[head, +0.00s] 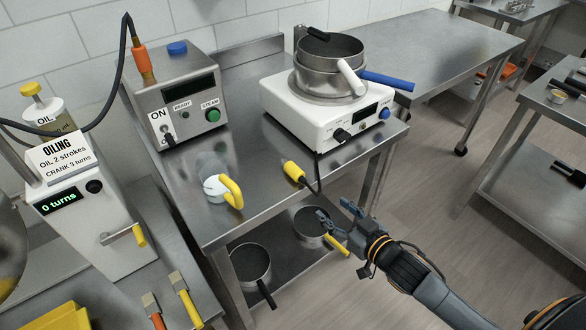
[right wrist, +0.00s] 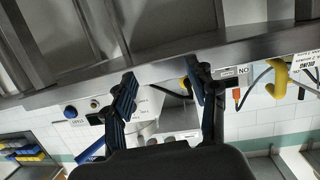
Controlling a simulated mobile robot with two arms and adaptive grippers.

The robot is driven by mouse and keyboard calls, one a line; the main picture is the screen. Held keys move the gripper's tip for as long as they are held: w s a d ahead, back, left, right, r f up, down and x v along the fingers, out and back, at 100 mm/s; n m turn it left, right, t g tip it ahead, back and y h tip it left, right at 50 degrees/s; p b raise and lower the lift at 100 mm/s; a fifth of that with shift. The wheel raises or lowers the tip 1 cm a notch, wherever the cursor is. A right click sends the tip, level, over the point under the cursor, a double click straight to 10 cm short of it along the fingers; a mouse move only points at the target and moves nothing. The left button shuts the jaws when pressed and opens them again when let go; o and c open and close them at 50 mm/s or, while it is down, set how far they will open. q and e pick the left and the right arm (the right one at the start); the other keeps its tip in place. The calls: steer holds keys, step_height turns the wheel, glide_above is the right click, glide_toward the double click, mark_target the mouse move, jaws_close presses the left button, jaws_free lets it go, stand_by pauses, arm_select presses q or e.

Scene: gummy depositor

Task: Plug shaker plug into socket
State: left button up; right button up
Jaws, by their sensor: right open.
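A yellow plug (head: 294,170) lies on the steel table in front of the white shaker unit (head: 313,112), with a dark cable running from its end. In the right wrist view a yellow piece (right wrist: 186,84), probably this plug, shows partly behind one finger. My right gripper (head: 336,214) is open and empty, beyond the table's front right edge and apart from the plug. Its spread fingers also show in the right wrist view (right wrist: 161,88). I cannot make out an empty socket for the plug. My left gripper is not in view.
A steam box (head: 178,97) with an orange plug (head: 142,62) on top stands at the back left. A cup with a yellow handle (head: 231,191) is left of the plug. Pots (head: 250,262) sit on the lower shelf. An oiling machine (head: 88,215) stands at left.

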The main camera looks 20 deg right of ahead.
steer(key=y, duration=0.2)
glide_toward(293, 170)
steer(key=shift+n+t, duration=0.4)
steer(key=shift+t, duration=0.1)
steer(key=w, duration=0.1)
steer(key=w+a+f, duration=0.1)
steer(key=w+f+p, duration=0.1)
steer(key=w, duration=0.1)
steer(key=shift+w+a, duration=0.15)
steer(key=shift+a, duration=0.1)
steer(key=shift+x, duration=0.85)
steer(key=x, duration=0.2)
steer(key=p+x, duration=0.1)
steer(key=x, duration=0.1)
steer(key=shift+w+d+f, duration=0.1)
steer(key=shift+w+f, duration=0.2)
steer(key=shift+w, duration=0.05)
steer(key=shift+s, duration=0.1)
jaws_close()
steer(key=shift+r, duration=0.1)
